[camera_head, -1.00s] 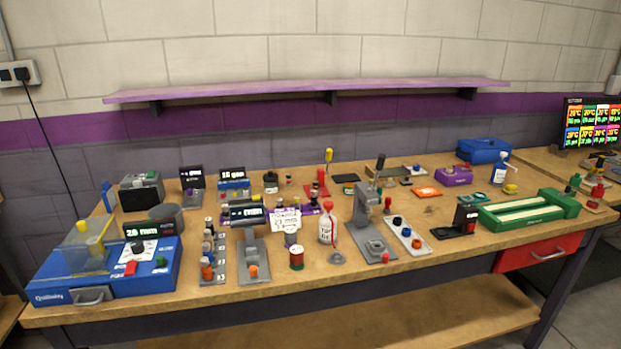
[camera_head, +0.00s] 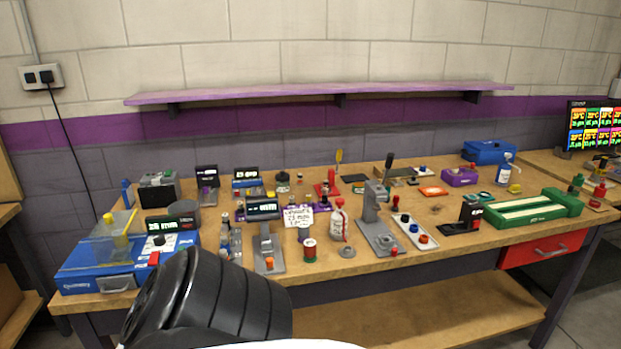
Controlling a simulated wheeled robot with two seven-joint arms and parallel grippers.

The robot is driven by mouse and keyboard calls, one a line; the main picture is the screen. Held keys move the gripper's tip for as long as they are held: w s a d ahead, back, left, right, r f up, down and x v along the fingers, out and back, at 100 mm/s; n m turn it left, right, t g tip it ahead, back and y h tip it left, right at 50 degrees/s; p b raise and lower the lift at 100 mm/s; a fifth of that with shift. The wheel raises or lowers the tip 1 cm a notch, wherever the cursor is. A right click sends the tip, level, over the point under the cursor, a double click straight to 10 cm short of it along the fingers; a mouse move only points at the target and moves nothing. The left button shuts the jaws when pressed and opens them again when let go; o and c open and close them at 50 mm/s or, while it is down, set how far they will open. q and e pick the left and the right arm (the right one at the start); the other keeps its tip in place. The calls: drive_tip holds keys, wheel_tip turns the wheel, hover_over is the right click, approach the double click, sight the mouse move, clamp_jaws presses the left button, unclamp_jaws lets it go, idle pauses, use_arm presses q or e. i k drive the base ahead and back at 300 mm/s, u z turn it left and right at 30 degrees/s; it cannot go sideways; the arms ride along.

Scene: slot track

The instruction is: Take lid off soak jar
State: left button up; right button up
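A small dark jar with a black lid (camera_head: 282,180) stands toward the back of the bench, left of the yellow-handled tool. It looks closed and is probably the soak jar, though no label is readable at this size. A grey round container (camera_head: 184,216) stands further left, and I cannot tell whether it has a lid. Black ribbed links of my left arm fill the lower left, in front of the bench. Neither gripper is in view.
The wooden bench (camera_head: 440,259) is crowded with small devices. A blue machine (camera_head: 82,281) is at left, a press (camera_head: 373,209) stands mid-bench and a green tray (camera_head: 533,209) lies at right. A purple shelf (camera_head: 300,93) hangs above. A red drawer (camera_head: 540,249) is under the right end.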

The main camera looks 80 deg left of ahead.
sight(281, 177)
drive_tip(key=k, duration=0.55)
drive_tip(key=u, duration=0.75)
